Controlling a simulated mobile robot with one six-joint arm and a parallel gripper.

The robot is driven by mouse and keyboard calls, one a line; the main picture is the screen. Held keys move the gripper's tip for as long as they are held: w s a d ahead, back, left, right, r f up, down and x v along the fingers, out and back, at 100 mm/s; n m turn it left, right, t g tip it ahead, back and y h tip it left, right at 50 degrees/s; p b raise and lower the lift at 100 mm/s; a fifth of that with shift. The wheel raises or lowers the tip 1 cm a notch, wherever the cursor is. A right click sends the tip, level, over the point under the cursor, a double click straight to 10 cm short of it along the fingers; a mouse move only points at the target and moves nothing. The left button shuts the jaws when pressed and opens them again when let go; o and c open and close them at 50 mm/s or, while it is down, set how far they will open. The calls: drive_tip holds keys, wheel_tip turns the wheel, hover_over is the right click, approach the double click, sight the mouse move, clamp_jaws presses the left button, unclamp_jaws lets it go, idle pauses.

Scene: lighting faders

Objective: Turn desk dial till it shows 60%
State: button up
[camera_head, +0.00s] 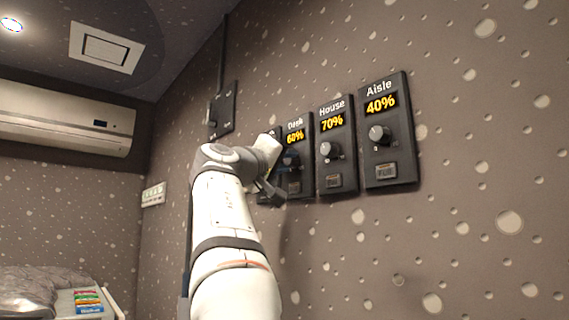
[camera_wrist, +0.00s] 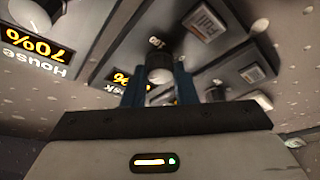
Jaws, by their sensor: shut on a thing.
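The Desk panel (camera_head: 303,185) is on the wall, left of the House panel. Its yellow display (camera_head: 295,136) reads 60% in the head view. In the wrist view only part of that display (camera_wrist: 122,77) shows, upside down. My gripper (camera_wrist: 159,88) is shut on the desk dial (camera_wrist: 159,68), with one blue finger on each side of it. In the head view the dial is mostly hidden behind my gripper (camera_head: 289,160).
The House panel (camera_head: 335,100) reads 70% and the Aisle panel (camera_head: 400,148) reads 40%. Another panel at the left is mostly hidden by my arm. Each visible panel has a button below its dial. An air conditioner (camera_head: 60,115) hangs at the left.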

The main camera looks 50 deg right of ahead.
drive_tip(key=shift+f, duration=0.1)
drive_tip(key=o, duration=1)
drive_tip(key=b+v, duration=0.1)
drive_tip(key=v, duration=0.6)
drive_tip(key=shift+a+b, duration=0.3)
drive_tip(key=shift+a, duration=0.1)
